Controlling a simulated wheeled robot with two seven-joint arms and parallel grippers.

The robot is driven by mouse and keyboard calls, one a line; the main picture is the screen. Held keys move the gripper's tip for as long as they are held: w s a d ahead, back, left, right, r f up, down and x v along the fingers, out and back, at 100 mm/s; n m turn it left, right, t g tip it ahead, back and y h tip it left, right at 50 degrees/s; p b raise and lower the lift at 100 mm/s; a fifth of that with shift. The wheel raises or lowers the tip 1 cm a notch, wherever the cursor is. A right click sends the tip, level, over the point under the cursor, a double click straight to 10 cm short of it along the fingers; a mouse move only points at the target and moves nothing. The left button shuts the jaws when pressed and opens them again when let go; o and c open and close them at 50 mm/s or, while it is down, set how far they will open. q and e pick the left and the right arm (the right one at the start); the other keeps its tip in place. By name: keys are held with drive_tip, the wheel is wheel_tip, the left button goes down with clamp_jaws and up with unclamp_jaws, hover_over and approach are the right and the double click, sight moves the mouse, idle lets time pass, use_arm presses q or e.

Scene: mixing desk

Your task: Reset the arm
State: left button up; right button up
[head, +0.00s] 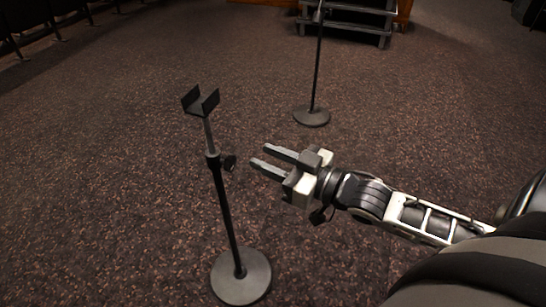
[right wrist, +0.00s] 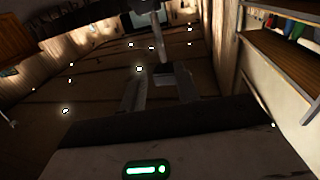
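My right arm reaches in from the right in the head view. Its gripper (head: 262,156) is open, with two grey fingers apart and nothing visible between them. It points left toward a black stand (head: 226,205) with a round base and a U-shaped cradle (head: 202,103) on top. The fingertips are to the right of the stand's pole, near its side knob, and look apart from it. The right wrist view is dark; it shows the two spread fingers (right wrist: 157,92) at its middle. My left gripper is not in view.
A second stand with a round base (head: 311,116) is farther back. Dark steps (head: 345,22) are at the far edge, and a row of dark seats (head: 30,25) is at the upper left. The speckled carpet (head: 110,190) is clear to the left.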

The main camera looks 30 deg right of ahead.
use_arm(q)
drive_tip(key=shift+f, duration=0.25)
use_arm(e)
drive_tip(key=shift+s+d, duration=0.15)
drive_tip(key=shift+s, duration=0.15)
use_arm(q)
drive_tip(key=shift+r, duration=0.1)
